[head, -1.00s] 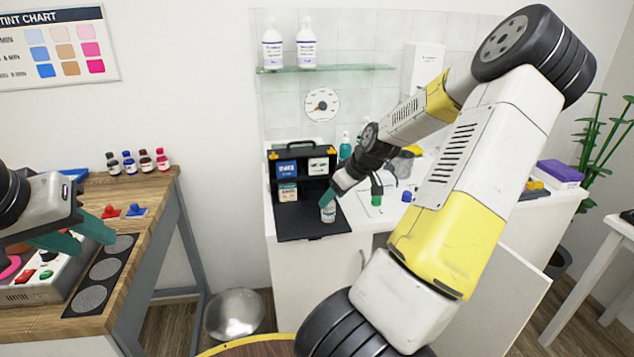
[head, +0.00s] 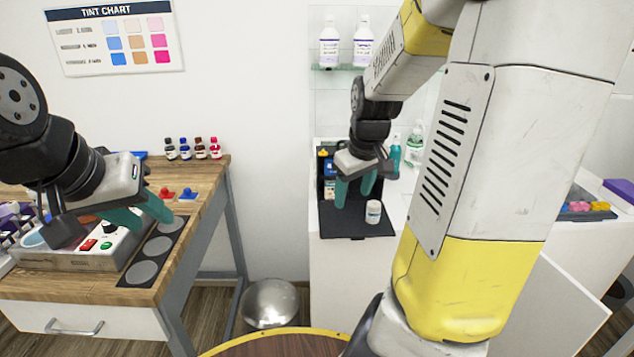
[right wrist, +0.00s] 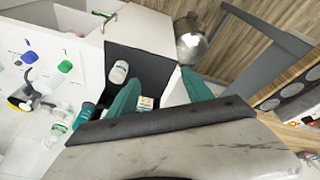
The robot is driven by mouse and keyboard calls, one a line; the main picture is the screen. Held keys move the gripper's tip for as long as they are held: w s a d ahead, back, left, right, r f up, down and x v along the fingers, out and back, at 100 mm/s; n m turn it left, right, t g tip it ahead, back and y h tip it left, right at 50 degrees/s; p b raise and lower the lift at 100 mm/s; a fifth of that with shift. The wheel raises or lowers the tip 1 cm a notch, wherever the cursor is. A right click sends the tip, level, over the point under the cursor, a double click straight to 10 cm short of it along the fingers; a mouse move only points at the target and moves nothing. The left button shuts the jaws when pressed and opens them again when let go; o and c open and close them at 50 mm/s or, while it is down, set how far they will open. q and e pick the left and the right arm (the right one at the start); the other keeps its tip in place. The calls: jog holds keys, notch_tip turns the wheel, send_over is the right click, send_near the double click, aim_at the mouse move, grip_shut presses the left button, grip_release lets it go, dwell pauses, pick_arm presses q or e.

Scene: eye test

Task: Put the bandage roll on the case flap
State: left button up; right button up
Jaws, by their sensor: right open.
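The bandage roll (head: 373,211), a small white cylinder, stands upright on the black case flap (head: 340,222), near its right side. In the right wrist view the roll (right wrist: 119,72) also rests on the dark flap (right wrist: 150,65). My right gripper (head: 355,191) is open and empty, above the flap and to the upper left of the roll, apart from it. It hides much of the case (head: 322,180) behind. In the right wrist view its teal fingers (right wrist: 162,80) are spread, with the roll outside them. My left gripper (head: 148,213) is open and empty over the wooden bench.
The wooden bench (head: 205,178) at left holds small bottles, red and blue pieces, a control box (head: 70,258) and a dark strip with round discs. A metal bowl (head: 269,303) is on the floor. Pump bottles (head: 395,155) stand behind my right gripper.

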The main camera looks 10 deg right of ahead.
jog(key=s+a+r+m+t+y, duration=0.1)
jog(key=s+a+r, duration=0.4)
jog(key=s, duration=0.2)
jog(key=s+a+r+m+t+y, duration=0.1)
jog(key=s+a+r+m, duration=0.1)
jog(key=s+a+r, duration=0.3)
jog(key=shift+s+r+t, duration=0.25)
jog(key=shift+s+t, duration=0.15)
jog(key=shift+s, duration=0.65)
